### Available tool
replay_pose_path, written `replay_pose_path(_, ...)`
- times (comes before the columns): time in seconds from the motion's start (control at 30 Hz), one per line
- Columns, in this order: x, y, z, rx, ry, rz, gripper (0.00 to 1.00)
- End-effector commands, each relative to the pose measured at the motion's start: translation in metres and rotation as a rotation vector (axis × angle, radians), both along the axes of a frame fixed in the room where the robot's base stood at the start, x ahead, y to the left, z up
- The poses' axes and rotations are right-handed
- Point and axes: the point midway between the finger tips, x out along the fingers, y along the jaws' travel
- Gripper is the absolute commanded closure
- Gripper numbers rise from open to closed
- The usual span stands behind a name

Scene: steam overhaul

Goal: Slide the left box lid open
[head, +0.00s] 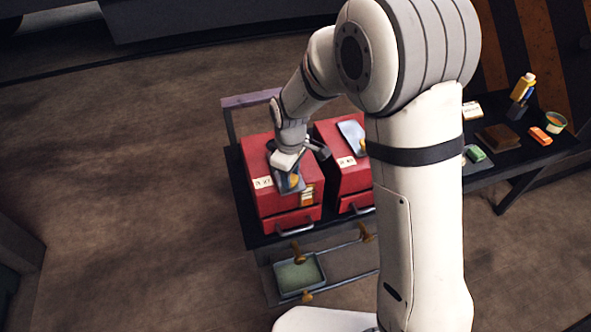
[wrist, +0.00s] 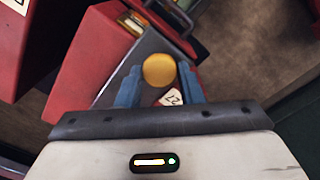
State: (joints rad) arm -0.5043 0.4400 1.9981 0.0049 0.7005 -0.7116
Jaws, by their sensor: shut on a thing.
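The left red box (head: 262,203) stands on a dark cart. Its grey sliding lid (head: 284,187) lies on its top and carries a round golden knob (head: 295,181). My gripper (wrist: 160,76) is over this lid, its two blue fingers on either side of the knob (wrist: 158,70), shut on it. The grey lid (wrist: 150,47) stretches away beyond the fingers in the wrist view. Yellowish contents (head: 307,195) show beside the lid at the box's front right corner. My wrist hides the rear of the lid in the head view.
A second red box (head: 330,130) with a grey lid (head: 351,134) stands close on the right, partly behind my arm. Drawer handles (head: 295,229) stick out in front. A lower shelf holds a green tray (head: 300,277). Open floor lies left of the cart.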

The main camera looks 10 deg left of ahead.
Motion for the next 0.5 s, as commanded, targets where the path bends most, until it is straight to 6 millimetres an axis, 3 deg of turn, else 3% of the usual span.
replay_pose_path(0.1,0.0006,-0.0032,0.0005,-0.007,0.001,0.005,1.00)
replay_pose_path(0.13,0.0005,-0.0031,0.0004,-0.008,0.001,0.005,0.64)
replay_pose_path(0.37,-0.0007,-0.0004,-0.0001,-0.006,0.001,0.009,0.45)
replay_pose_path(0.5,-0.0010,0.0005,-0.0002,-0.005,0.001,0.009,0.44)
